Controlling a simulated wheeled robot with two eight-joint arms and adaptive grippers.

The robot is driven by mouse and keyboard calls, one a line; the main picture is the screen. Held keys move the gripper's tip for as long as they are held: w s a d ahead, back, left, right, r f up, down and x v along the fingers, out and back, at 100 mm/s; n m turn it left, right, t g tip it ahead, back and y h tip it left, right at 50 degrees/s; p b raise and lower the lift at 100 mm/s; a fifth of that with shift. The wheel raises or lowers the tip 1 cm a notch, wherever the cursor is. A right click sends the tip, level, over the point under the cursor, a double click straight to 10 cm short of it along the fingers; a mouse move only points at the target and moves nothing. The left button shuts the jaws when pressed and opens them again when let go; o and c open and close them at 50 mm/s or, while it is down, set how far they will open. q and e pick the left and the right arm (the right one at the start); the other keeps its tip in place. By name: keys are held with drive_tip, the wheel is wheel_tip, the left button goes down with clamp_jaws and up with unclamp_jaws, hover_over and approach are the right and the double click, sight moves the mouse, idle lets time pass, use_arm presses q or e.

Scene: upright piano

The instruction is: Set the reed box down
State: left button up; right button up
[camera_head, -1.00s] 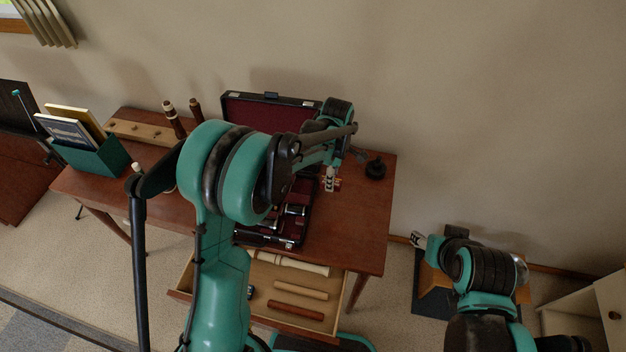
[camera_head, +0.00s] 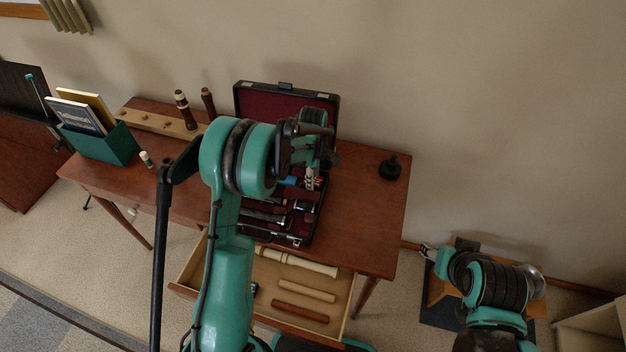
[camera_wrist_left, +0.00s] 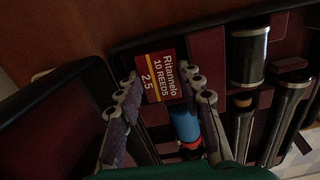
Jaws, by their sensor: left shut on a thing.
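In the head view my left gripper (camera_head: 311,180) is over the right part of the open instrument case (camera_head: 318,216). The box is mostly hidden there. Whether it touches the case floor I cannot tell. My right gripper (camera_head: 428,251) is low at the right, away from the table; its jaws are too small to read.
The case holds dark instrument joints (camera_wrist_left: 249,55) and a blue cylinder (camera_wrist_left: 185,122) close by the box. Its lid (camera_head: 262,102) stands open behind. A black round object (camera_head: 390,168) is on the table's right (camera_head: 365,215). An open drawer (camera_head: 335,305) juts out in front.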

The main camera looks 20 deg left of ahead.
use_arm(q)
drive_tip(key=shift+r, duration=0.1)
drive_tip(key=shift+f, duration=0.25)
drive_tip(key=o, duration=0.7)
drive_tip(key=shift+r, duration=0.1)
